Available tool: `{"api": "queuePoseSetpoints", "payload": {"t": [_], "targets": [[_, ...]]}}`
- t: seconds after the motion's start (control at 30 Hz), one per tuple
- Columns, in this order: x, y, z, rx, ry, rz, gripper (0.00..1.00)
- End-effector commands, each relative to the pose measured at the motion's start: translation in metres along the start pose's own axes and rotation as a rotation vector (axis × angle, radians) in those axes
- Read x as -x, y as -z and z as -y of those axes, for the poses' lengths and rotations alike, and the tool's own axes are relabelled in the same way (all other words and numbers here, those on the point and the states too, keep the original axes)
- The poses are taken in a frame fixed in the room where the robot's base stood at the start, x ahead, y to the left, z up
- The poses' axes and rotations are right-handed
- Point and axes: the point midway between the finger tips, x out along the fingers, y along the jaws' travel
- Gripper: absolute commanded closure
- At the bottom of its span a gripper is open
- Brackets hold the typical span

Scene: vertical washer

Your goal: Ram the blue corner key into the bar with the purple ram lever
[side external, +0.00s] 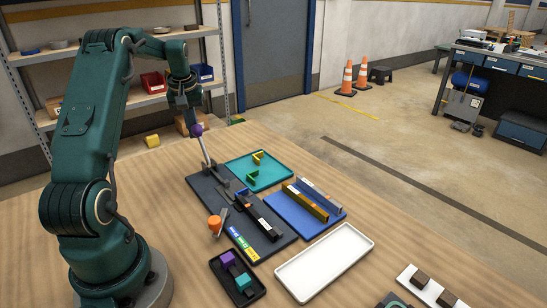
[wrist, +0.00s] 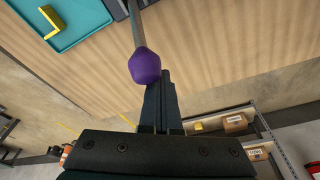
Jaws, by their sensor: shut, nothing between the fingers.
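The purple ram lever knob (side external: 197,130) tops a grey rod that leans up from the dark fixture plate (side external: 203,187). My gripper (side external: 187,106) is shut and empty, just above the knob in the side view. In the wrist view the closed fingers (wrist: 160,90) end right beside the purple knob (wrist: 145,64); I cannot tell whether they touch. The blue corner key (side external: 241,192) sits on the fixture near the end of the black bar (side external: 263,217), with a grey ram part close by. Whether the key is partly in the bar is too small to tell.
An orange knob (side external: 214,223) stands at the fixture's left. A blue tray (side external: 290,225) holds bars, a black tray (side external: 217,275) holds purple and teal blocks, and a white tray (side external: 300,285) is empty.

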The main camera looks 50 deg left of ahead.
Motion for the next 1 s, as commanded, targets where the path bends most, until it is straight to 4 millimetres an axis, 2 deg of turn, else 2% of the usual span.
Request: {"api": "queuePoseSetpoints", "payload": {"t": [1.0], "targets": [[0.005, -0.026, -0.015, -0.001, 0.001, 0.005, 1.00]]}}
